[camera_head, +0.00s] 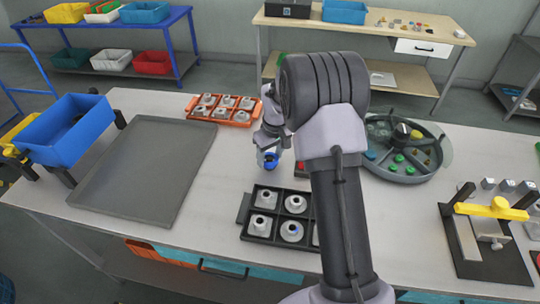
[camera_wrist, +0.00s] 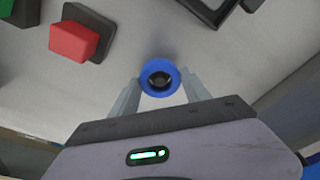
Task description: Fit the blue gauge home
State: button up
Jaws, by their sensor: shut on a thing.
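The blue gauge (camera_wrist: 159,78) is a blue ring with a dark centre. It sits between the two fingertips of my gripper (camera_wrist: 157,90), which is shut on it above the pale bench top. In the head view the blue gauge (camera_head: 271,162) shows under my gripper (camera_head: 268,152), behind the black tray (camera_head: 245,228) and apart from it. The black tray holds several pale metal housings with dark bores; the front middle housing (camera_head: 292,232) has a bluish ring around its bore. My arm hides the tray's right part. I cannot tell which seat takes the gauge.
An orange tray (camera_head: 191,112) of metal housings stands behind. A round divided tray (camera_head: 408,178) with green and yellow pieces stands right. A red block (camera_wrist: 78,40) lies near my gripper. A grey mat (camera_head: 145,165) lies left, a yellow-topped fixture (camera_head: 497,208) far right.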

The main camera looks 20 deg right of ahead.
aim_at(274, 164)
jog(key=shift+f, duration=0.5)
dwell(2.2)
jog(key=o, duration=1.7)
jog(key=shift+o, duration=0.2)
notch_tip(274, 164, up, 17)
jog(key=s+p, duration=0.2)
jog(key=p, duration=0.2)
jog(key=shift+s+d+r+p, duration=0.15)
jog(key=shift+s+d+p, duration=0.1)
jog(key=shift+s+p, duration=0.05)
